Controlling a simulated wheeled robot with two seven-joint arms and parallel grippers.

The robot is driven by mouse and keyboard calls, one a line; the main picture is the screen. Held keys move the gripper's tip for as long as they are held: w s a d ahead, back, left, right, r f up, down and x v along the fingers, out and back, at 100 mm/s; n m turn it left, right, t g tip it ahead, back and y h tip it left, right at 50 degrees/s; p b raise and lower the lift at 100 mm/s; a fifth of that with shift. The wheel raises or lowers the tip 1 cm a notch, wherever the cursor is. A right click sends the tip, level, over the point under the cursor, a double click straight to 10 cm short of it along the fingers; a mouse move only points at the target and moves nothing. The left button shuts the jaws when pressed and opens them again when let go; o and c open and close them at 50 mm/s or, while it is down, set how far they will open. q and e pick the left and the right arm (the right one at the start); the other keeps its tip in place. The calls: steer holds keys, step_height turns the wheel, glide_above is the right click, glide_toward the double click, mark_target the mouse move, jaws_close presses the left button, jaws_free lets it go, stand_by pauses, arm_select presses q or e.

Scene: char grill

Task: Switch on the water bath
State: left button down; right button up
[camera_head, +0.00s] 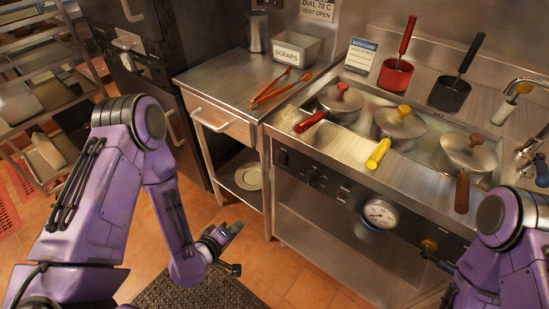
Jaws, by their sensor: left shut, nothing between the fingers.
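The water bath is a steel unit (330,235) with lidded pots in its top: a red-handled pot (340,100), a yellow-handled pot (398,122) and a brown-handled pot (468,152). Its front panel has a small dark switch-like part (283,157), a dark knob (315,178), a round gauge (380,213) and a brass knob (429,245). My left gripper (232,246) is shut and empty, low in front of the side table, left of the panel and apart from it. My right arm is at the lower right; its fingers cannot be made out clearly.
A steel side table (225,80) holds orange tongs (270,88) and a scraps bin (297,48); a plate (249,177) lies on its lower shelf. A dark mat (195,295) lies on the tiled floor.

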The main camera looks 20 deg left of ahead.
mark_target(281, 163)
arm_select(q)
steer(key=w+r+n+t+h, duration=0.1)
steer(key=w+r+t, duration=0.1)
steer(key=r, duration=0.3)
steer(key=w+d+r+n+t+h+p, duration=0.1)
steer(key=w+r+h, duration=0.1)
steer(key=r, duration=0.3)
steer(key=shift+w+d+r+t, duration=0.25)
steer(key=shift+w+r+t, duration=0.15)
steer(key=shift+w, duration=0.2)
arm_select(e)
step_height(281, 163, up, 3)
steer(key=shift+f, duration=0.2)
arm_select(q)
steer(key=p+x, duration=0.3)
steer(key=x, duration=1)
steer(key=shift+w+d+p, duration=0.25)
steer(key=shift+w+p, duration=0.05)
steer(key=shift+p, duration=0.05)
steer(key=shift+w, duration=0.15)
arm_select(e)
step_height(281, 163, up, 3)
steer(key=shift+r, duration=0.2)
